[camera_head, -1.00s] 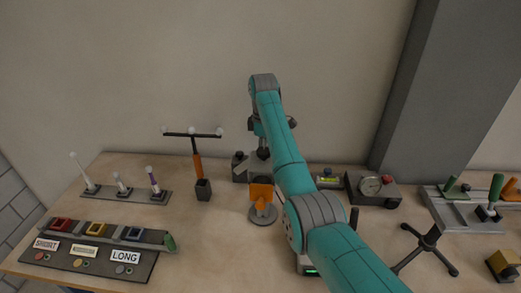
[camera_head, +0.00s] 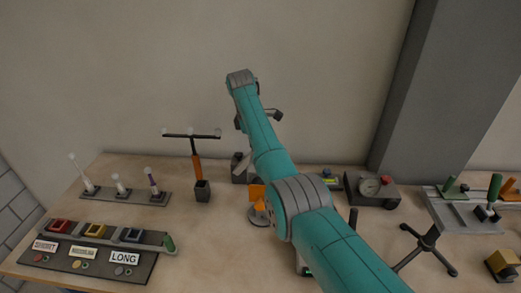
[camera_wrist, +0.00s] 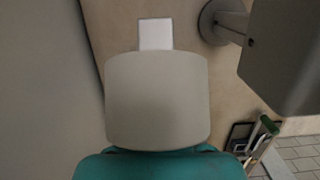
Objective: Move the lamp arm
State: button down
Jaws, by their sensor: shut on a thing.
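My arm crosses the middle of the head view and hides my gripper's fingers and what they hold. A dark block (camera_head: 239,176) with a pale slanted piece (camera_head: 244,165) stands at the back of the bench, beside my arm. An orange part (camera_head: 256,193) over a round grey base (camera_head: 258,214) is partly covered by my arm. I cannot tell which of these belongs to the lamp. In the wrist view a pale rounded body fills the middle, and a grey boxy part (camera_wrist: 285,55) is close at upper right; their identity is unclear.
An orange post with a black crossbar (camera_head: 192,135) and a rack of white-tipped sticks (camera_head: 120,193) stand left. A labelled panel (camera_head: 90,262) is front left. A gauge box (camera_head: 372,189), a black tripod stand (camera_head: 428,240) and a lever plate (camera_head: 470,213) are right.

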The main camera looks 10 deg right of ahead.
aim_at(247, 156)
jog(key=shift+w+a+r+h, duration=0.2)
jog(key=shift+a+r+h, duration=0.1)
jog(key=shift+a+h, duration=0.2)
jog(key=c, duration=1.1)
grip_release()
jog(key=shift+v, duration=3.75)
